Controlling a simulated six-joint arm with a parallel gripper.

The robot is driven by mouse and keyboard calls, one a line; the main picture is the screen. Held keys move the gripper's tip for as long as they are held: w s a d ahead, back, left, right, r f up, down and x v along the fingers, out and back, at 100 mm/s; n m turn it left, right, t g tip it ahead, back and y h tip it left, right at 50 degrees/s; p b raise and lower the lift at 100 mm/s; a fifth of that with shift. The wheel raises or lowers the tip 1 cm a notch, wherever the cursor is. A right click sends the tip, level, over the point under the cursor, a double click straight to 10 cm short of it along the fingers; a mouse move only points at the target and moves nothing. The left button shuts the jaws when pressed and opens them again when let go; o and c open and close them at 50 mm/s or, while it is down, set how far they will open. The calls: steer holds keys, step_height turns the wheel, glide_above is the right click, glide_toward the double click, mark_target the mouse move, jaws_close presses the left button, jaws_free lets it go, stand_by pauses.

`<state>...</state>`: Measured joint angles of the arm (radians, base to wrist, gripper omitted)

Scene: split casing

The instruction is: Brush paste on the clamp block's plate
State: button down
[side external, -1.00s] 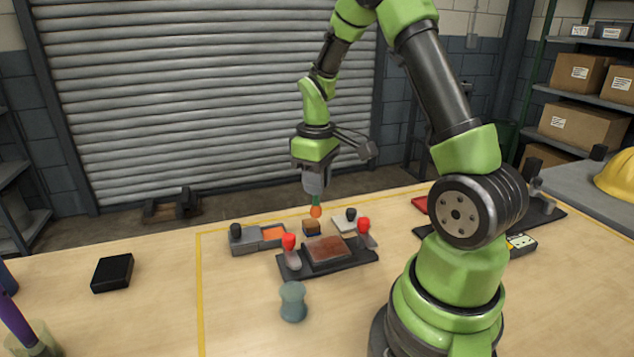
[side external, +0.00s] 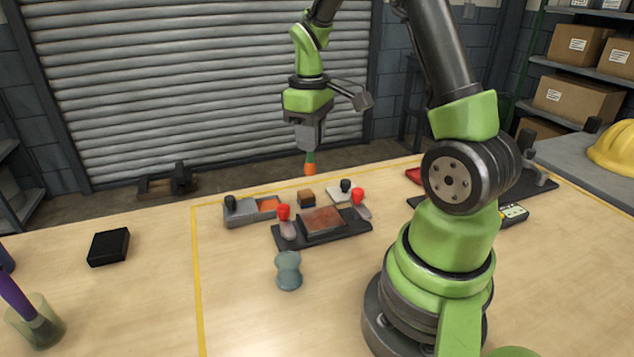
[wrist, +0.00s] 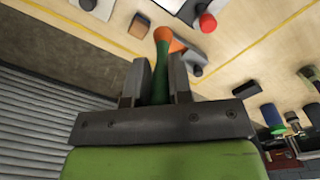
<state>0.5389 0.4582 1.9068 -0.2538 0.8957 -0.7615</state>
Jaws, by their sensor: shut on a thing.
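My gripper (side external: 310,146) is shut on a brush-like tool (side external: 310,166) with a green shaft and an orange end. The tool hangs down, its orange end above the small brown-topped block (side external: 306,197) and apart from it. In the wrist view my gripper (wrist: 160,85) holds the tool (wrist: 160,68) between its fingers. The clamp block (side external: 355,231) is a dark base with two red-knobbed clamps. A reddish-brown plate (side external: 322,219) lies on it between the clamps. A grey tray (side external: 238,216) with an orange patch (side external: 267,204) sits behind it to the left. Whether the tool's end carries paste I cannot tell.
A teal waisted piece (side external: 288,270) stands in front of the clamp block. A black box (side external: 108,246) lies at the left, and a cup (side external: 38,322) holds a purple-handled tool. A white piece (side external: 341,194) with a black knob sits behind the plate. The front left table is mostly clear.

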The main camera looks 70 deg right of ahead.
mark_target(312, 173)
steer(key=shift+f, duration=0.1)
steer(key=shift+f, duration=3.4)
steer(key=shift+f, duration=1)
